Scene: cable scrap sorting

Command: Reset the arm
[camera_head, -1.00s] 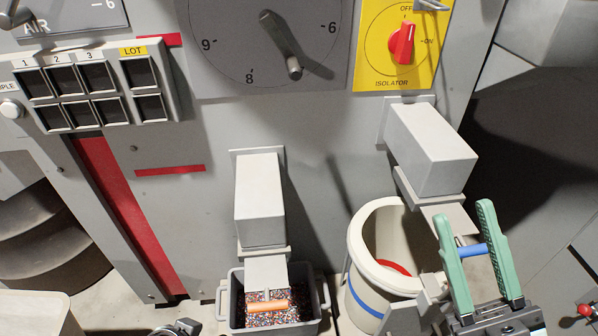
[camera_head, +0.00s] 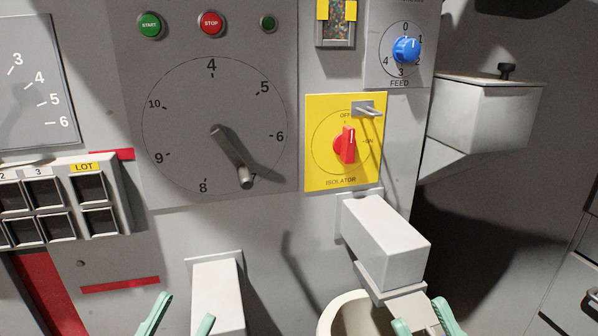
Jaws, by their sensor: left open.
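The green fingertips of my right gripper (camera_head: 424,322) also stand apart at the bottom edge, below the grey box of the right outlet (camera_head: 386,242). A white bucket (camera_head: 338,310) is partly visible to the left of the right gripper. The rest of both grippers and arms is below the frame.
The upright machine panel carries a dial with a pointer (camera_head: 231,157), a red isolator switch (camera_head: 345,146), a blue feed knob (camera_head: 407,49), and green start (camera_head: 149,25) and red stop (camera_head: 212,22) buttons. A lidded hopper (camera_head: 483,115) juts out at right.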

